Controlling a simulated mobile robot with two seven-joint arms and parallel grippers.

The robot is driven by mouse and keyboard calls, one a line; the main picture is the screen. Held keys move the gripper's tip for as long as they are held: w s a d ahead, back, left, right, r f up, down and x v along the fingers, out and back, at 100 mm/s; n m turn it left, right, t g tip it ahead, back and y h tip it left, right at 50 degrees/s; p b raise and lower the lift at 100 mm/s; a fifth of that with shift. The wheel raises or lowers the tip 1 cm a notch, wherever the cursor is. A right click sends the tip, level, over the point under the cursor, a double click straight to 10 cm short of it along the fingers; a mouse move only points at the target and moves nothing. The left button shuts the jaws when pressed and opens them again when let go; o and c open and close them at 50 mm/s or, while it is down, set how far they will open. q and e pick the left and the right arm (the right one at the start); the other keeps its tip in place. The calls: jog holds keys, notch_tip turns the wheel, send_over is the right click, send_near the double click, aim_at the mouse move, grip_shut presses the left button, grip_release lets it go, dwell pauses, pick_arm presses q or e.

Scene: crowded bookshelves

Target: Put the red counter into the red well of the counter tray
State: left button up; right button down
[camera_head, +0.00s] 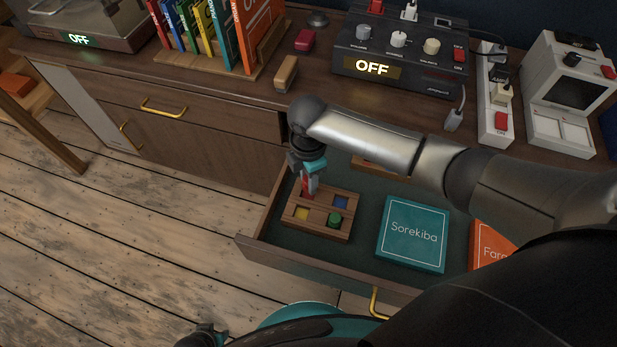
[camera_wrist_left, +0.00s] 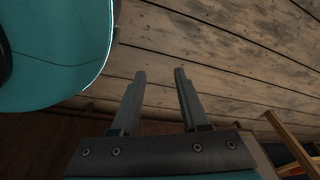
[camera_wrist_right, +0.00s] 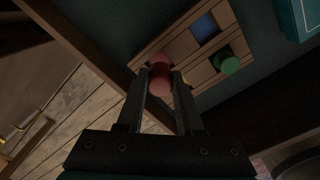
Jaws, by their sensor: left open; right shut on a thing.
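The wooden counter tray (camera_head: 317,216) lies in the open drawer. It shows a blue well (camera_head: 340,202), a yellow well (camera_head: 302,214) and a green counter (camera_head: 334,220) standing in one corner. My right gripper (camera_head: 309,188) is shut on the red counter (camera_wrist_right: 160,77) over the tray's far-left corner in the head view. The tray also shows in the right wrist view (camera_wrist_right: 179,43). My left gripper (camera_wrist_left: 160,76) is open and empty above the floor.
A teal Sorekiba box (camera_head: 412,234) and an orange box (camera_head: 490,245) lie right of the tray in the drawer (camera_head: 330,272). My right arm crosses above the drawer. The desktop behind holds a control box (camera_head: 400,60), a power strip (camera_head: 495,110) and books.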

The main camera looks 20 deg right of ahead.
jog(key=shift+f+b, duration=0.55)
jog(key=shift+f, duration=0.1)
pick_arm(q)
jog(key=shift+w+d+r+b, duration=0.5)
jog(key=shift+w+d+r, duration=0.8)
jog(key=shift+w+r, duration=0.3)
pick_arm(e)
jog(key=shift+f, duration=1)
jog(key=c, duration=0.7)
grip_release()
jog(key=shift+o, duration=1.1)
jog(key=shift+s+f, duration=0.1)
